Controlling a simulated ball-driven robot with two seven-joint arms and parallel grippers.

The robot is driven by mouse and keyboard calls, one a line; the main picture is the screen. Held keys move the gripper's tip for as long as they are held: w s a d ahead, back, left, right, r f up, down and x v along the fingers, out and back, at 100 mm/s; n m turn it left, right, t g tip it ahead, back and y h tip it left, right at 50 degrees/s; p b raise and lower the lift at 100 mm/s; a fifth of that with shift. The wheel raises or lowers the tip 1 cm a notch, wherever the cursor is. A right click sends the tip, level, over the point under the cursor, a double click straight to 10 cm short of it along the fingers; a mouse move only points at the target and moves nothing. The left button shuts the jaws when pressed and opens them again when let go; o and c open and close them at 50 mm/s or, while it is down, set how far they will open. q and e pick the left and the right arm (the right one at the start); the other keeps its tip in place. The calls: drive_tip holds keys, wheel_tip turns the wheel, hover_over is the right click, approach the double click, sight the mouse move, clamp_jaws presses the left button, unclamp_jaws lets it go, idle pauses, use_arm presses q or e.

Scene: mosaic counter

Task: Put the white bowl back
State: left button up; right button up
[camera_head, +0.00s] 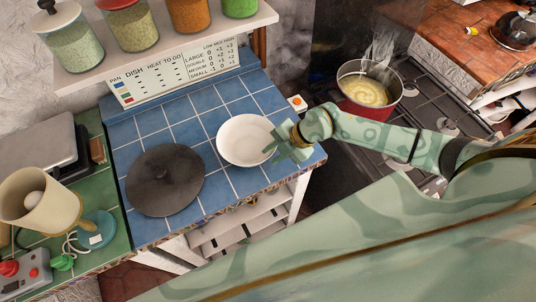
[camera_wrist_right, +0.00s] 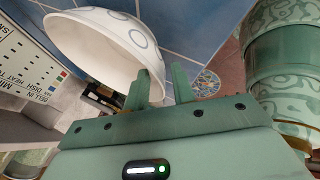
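The white bowl (camera_head: 246,139) is upright on the blue tiled counter (camera_head: 215,185), by its right side. In the right wrist view the bowl (camera_wrist_right: 95,45) shows pale rings on its outside. My right gripper (camera_head: 284,148) is at the bowl's right rim. In the wrist view its fingers (camera_wrist_right: 160,88) stand apart, one over the bowl's inside and one outside, with the rim between them. I cannot tell whether they touch it. My left gripper is not in view.
A dark round lid (camera_head: 165,180) lies left of the bowl. A shelf (camera_head: 165,50) with several jars hangs behind. A red pot (camera_head: 368,88) stands on the stove at right. A lamp (camera_head: 42,202) and scale (camera_head: 38,143) are at left.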

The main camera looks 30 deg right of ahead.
drive_tip(key=v, duration=0.9)
drive_tip(key=shift+f, duration=0.1)
